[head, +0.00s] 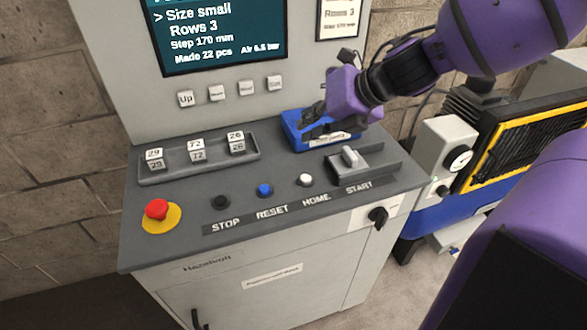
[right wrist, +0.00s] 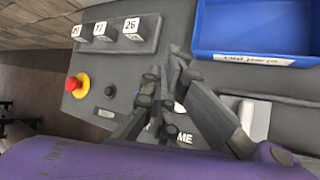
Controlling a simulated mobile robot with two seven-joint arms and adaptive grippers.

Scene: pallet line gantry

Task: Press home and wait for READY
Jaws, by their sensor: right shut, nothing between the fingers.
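The white HOME button (head: 305,179) sits on the grey sloped console panel, right of the blue RESET button (head: 264,189). The START control (head: 349,157), a pale lever on a block, is to its right. My right gripper (head: 310,118) is shut and empty, above the blue tray and behind the button row. In the right wrist view, its closed fingers (right wrist: 176,66) partly hide a white button (right wrist: 180,107) and the HOME label. The screen (head: 215,35) shows Size small, Rows 3, Step 170 mm; its top is cut off and no READY is readable. My left gripper is out of view.
A red emergency stop (head: 157,209) and a black STOP button (head: 221,202) are at the left. The blue tray (head: 293,134) stands behind START. A tray of number tiles (head: 183,174) lies at the back left. A yellow-framed machine (head: 520,145) stands at the right.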

